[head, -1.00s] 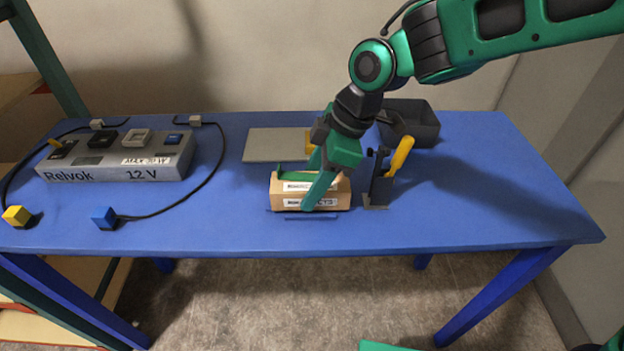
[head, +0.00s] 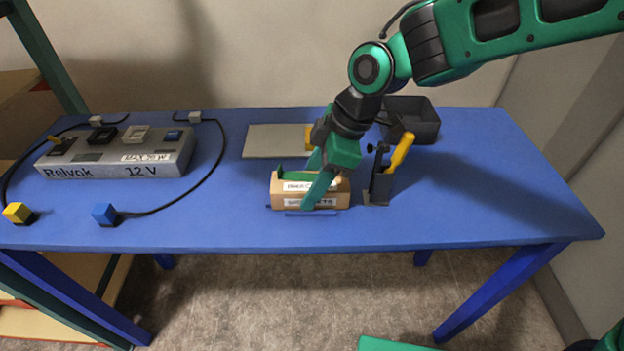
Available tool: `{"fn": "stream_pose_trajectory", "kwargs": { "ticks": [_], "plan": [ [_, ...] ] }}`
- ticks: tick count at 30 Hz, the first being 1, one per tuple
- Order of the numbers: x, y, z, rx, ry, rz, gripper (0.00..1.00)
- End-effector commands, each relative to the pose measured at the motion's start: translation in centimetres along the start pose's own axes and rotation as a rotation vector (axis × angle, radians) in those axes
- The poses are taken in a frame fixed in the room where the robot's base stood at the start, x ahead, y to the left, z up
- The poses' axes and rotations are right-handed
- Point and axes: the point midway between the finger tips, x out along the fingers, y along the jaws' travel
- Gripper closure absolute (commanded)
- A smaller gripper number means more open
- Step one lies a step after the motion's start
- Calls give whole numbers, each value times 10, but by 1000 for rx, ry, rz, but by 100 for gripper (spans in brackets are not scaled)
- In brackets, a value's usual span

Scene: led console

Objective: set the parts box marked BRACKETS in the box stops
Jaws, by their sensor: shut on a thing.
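The tan parts box (head: 332,189) is on or just above the middle of the blue table, in the head view. Its front has two white labels; the lower one ends in letters like "ETS", and the rest is covered by a finger. My gripper (head: 296,188) reaches down from above and is shut on the box, one green finger across the front and one behind it. The box stops (head: 311,214) show as thin dark blue strips on the table, one just in front of the box and a bit at its left corner. The table contact under the box is hard to see.
A clamp-like stand (head: 379,188) with a yellow handle is close to the box's right. A grey plate (head: 270,141) and a dark bin (head: 425,122) are behind. The grey Relvok console (head: 115,160) with cables is at the left. The table's right side is clear.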

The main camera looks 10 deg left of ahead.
Motion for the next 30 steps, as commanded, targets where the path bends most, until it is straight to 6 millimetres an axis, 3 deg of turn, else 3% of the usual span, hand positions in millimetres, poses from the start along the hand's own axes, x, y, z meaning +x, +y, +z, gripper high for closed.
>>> {"fn": "stream_pose_trajectory", "kwargs": {
  "ticks": [7,8,10,22,30],
  "plan": [
    [0,0,0,0,0,-1,83],
    [0,0,0,0,0,-1,49],
    [1,0,0,0,0,-1,32],
    [-4,0,1,1,0,-1,32],
    [-46,2,1,2,2,4,32]
  ]
}}
